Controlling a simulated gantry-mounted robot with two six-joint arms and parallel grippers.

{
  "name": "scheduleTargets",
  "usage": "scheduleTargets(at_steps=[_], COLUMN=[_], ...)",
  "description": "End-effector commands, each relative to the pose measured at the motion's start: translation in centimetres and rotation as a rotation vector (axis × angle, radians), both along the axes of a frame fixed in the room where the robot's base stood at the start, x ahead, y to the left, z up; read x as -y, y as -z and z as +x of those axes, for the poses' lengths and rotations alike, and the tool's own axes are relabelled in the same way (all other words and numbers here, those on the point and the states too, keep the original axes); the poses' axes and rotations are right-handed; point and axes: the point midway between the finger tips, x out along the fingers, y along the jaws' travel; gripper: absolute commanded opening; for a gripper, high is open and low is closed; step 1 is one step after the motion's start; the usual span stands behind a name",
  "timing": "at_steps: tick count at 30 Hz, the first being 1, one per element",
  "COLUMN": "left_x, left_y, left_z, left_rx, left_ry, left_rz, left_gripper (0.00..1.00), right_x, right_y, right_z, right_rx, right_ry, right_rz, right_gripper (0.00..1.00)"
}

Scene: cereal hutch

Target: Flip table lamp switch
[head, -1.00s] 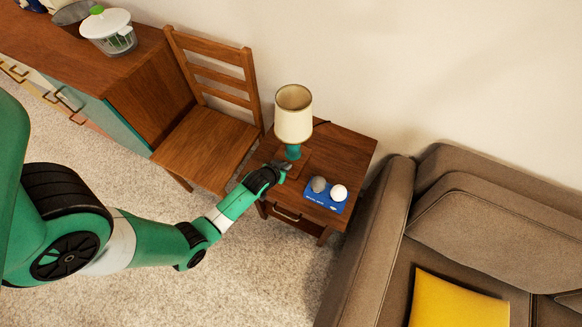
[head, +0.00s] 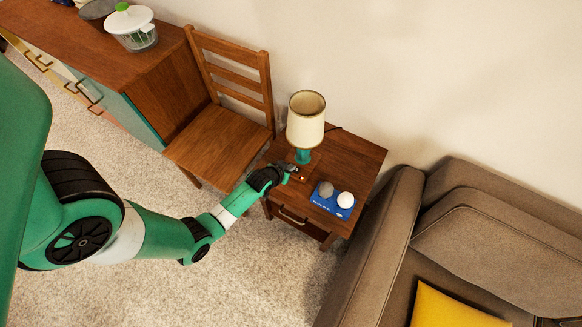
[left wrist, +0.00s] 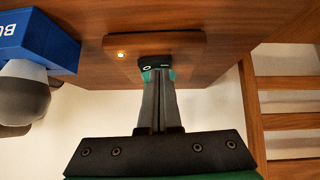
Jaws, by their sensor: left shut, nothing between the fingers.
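The table lamp (head: 305,122) has a cream shade and a teal stem, and stands upright on a wooden base on the nightstand. In the left wrist view its wooden base (left wrist: 185,42) has a small glowing spot (left wrist: 121,54). A black switch-like piece (left wrist: 156,62) with a white ring and dash shows at that base. My left gripper (head: 292,170) is shut and empty at the front of the lamp base. Its fingertips (left wrist: 158,78) lie at the black piece; I cannot tell whether they touch it. My right gripper is not in view.
A blue box (head: 331,201) with a grey and a white ball sits right of the gripper on the nightstand (head: 357,160). A wooden chair (head: 220,140) stands left, a brown sofa (head: 480,215) right. A cabinet with a white-lidded container (head: 130,25) is at back left.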

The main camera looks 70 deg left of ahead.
Motion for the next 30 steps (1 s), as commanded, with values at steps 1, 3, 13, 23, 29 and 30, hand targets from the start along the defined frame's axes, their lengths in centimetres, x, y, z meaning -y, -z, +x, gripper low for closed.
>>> scheduleTargets(at_steps=[1,3,13,23,29,30], left_x=[0.0,0.0,2.3,3.9,4.0,4.0], left_y=[-1.2,-2.5,-8.3,-10.8,-10.7,-10.7], left_z=[0.1,0.1,-3.2,-5.6,-5.6,-5.6], left_rx=[0.001,0.003,0.002,0.004,0.005,0.005], left_ry=[0.001,0.003,0.008,0.009,0.008,0.008], left_rz=[0.000,0.000,0.002,0.003,0.003,0.003], left_gripper=[0.00,0.00,0.00,0.00,0.00,0.00], right_x=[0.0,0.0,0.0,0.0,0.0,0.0], right_y=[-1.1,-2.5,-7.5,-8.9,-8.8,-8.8], right_z=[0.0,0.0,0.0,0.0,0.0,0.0], right_rx=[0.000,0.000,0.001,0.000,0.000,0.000], right_ry=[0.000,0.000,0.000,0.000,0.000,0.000], right_rz=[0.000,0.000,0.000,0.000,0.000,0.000], right_gripper=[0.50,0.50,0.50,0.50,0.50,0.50])
